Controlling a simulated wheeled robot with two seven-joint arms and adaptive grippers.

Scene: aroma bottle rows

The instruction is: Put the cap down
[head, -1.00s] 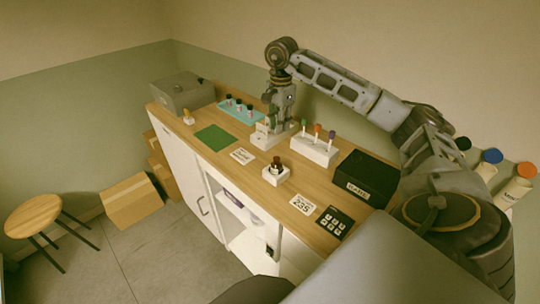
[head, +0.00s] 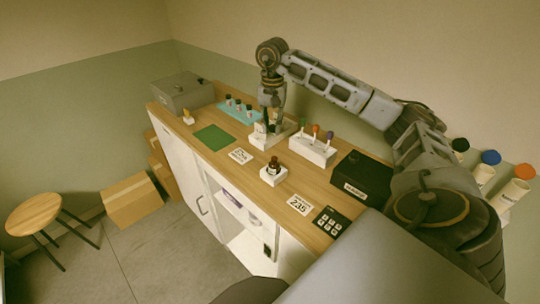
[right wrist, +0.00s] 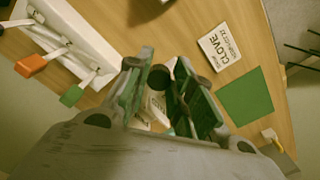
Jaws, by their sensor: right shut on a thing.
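My right gripper (head: 268,122) points down at the back of the wooden counter, over a low white block (head: 284,134). In the right wrist view the gripper (right wrist: 163,90) is shut on a small dark round cap (right wrist: 160,78) between its fingertips. Whether the cap touches anything below is hidden. A brown bottle (head: 273,164) stands upright in a white holder (head: 277,178) nearer the front edge; its top looks dark and is too small to make out. My left gripper is not in view.
A rack with coloured droppers (head: 313,150) and a black box (head: 361,178) stand to the right. A teal tray of small bottles (head: 238,110) and a green mat (head: 213,139) lie to the left. A card (head: 240,155) reads "CLOVE" in the wrist view. Bare wood surrounds the bottle holder.

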